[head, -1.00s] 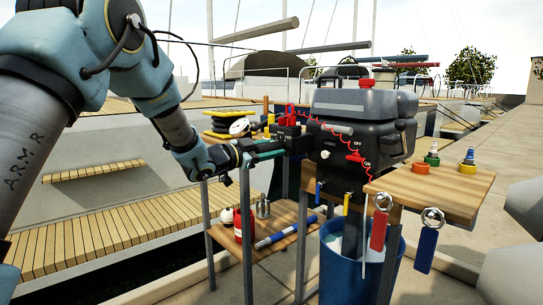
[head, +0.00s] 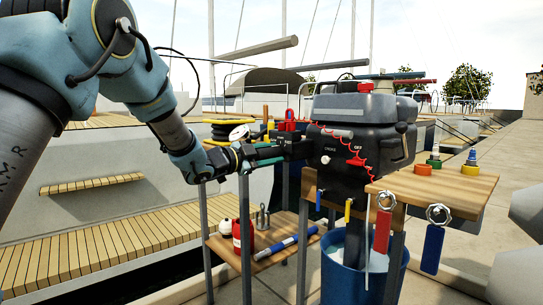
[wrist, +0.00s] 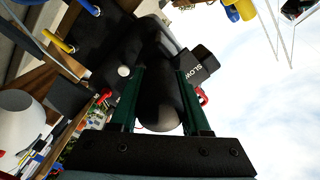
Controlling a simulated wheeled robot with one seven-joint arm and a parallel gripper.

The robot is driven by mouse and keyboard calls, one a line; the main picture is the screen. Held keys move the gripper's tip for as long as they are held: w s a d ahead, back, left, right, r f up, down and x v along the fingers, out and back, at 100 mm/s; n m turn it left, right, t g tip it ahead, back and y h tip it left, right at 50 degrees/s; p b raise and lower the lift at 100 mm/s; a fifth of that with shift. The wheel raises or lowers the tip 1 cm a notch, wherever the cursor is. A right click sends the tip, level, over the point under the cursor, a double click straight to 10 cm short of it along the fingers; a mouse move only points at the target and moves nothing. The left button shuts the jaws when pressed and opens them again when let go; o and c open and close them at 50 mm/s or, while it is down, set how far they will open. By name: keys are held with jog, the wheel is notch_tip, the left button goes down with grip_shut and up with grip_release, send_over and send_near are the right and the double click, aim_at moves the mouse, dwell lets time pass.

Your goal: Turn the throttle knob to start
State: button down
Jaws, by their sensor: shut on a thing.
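The throttle knob (wrist: 158,85) is a black rounded grip on the left side of the black outboard motor (head: 352,133). In the wrist view it lies between the two green fingers of my gripper (wrist: 160,90), which are shut on it. A black block marked SLOW (wrist: 198,68) stands beside the grip. In the head view my gripper (head: 283,151) reaches in from the left against the motor, and the knob is mostly hidden behind it. The motor face carries a white round choke knob (head: 325,160) and a red switch (head: 356,162) near the word OFF.
A blue bucket (head: 338,270) stands under the motor. A wooden board (head: 455,190) at right holds coloured fittings and hanging key floats. A lower shelf (head: 262,257) at left carries a red bottle and a blue tube. A red coiled cord (head: 369,135) crosses the motor.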

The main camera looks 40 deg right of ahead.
jog(key=shift+c, duration=1.8)
grip_release()
jog(key=a+p, duration=0.1)
jog(key=a, duration=0.9)
jog(key=shift+w+a, duration=0.3)
jog(key=shift+a, duration=0.1)
